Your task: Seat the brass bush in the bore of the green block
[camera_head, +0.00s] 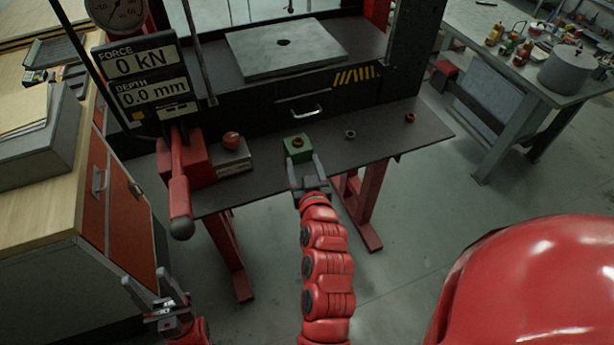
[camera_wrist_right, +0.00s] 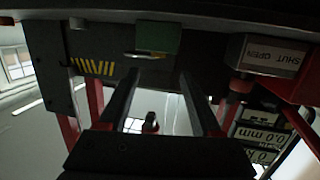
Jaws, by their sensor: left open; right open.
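The green block (camera_head: 298,155) stands on the front of the dark press table. A brass-coloured ring, which looks like the bush (camera_head: 297,141), shows at the top of the block; I cannot tell how deep it sits. My right gripper (camera_head: 304,165) is open and empty, its fingers pointing at the block from the front edge of the table. In the right wrist view the green block (camera_wrist_right: 158,38) appears beyond the fingertips of the open right gripper (camera_wrist_right: 158,75), with a gap between. My left gripper (camera_head: 145,277) is open and empty, low at the left, away from the table.
A grey ring (camera_head: 350,134) and a copper-coloured ring (camera_head: 410,118) lie on the table (camera_head: 385,135) to the right. A red lever (camera_head: 180,190) and a labelled box with a red knob (camera_head: 232,140) are left. The press plate (camera_head: 285,48) with a hole is behind.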

